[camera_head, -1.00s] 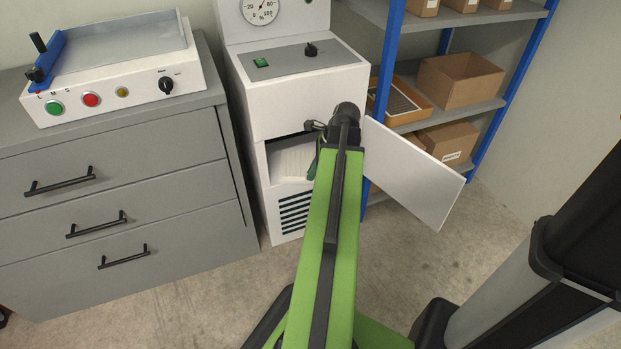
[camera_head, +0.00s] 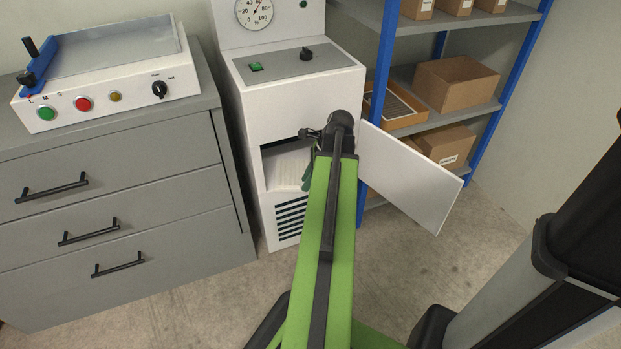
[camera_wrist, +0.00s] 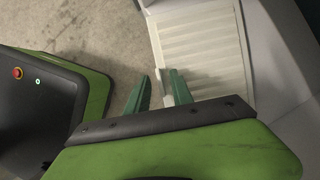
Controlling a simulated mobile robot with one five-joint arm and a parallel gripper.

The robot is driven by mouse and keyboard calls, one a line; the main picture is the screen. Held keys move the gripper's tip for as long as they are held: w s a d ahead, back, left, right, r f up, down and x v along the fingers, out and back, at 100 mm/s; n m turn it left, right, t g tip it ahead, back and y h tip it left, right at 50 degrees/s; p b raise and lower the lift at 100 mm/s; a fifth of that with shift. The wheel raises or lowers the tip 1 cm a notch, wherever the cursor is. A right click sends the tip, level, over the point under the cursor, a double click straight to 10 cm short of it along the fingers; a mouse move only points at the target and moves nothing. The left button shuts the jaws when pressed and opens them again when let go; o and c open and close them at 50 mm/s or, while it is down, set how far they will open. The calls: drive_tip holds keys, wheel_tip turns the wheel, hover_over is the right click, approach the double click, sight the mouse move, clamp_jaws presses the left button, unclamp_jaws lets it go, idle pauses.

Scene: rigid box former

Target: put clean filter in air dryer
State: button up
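The white pleated filter (camera_head: 287,167) lies in the dark opening on the front of the white air dryer (camera_head: 304,97). Its ribbed face fills much of the upper right of the wrist view (camera_wrist: 202,48). My gripper (camera_wrist: 160,77) is at the filter's near edge, its two green fingers apart. In the head view my arm hides most of the gripper and the opening's right side.
The dryer's door (camera_head: 410,178) stands swung open to the right. A blue-framed shelf (camera_head: 455,112) with cardboard boxes and an orange tray (camera_head: 394,108) is behind it. A grey drawer cabinet (camera_head: 110,165) stands left of the dryer. Floor in front is clear.

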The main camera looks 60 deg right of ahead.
drive_tip(key=p+v, duration=1.1)
drive_tip(key=v, duration=0.1)
drive_tip(key=shift+r, duration=0.1)
drive_tip(key=shift+w, duration=0.1)
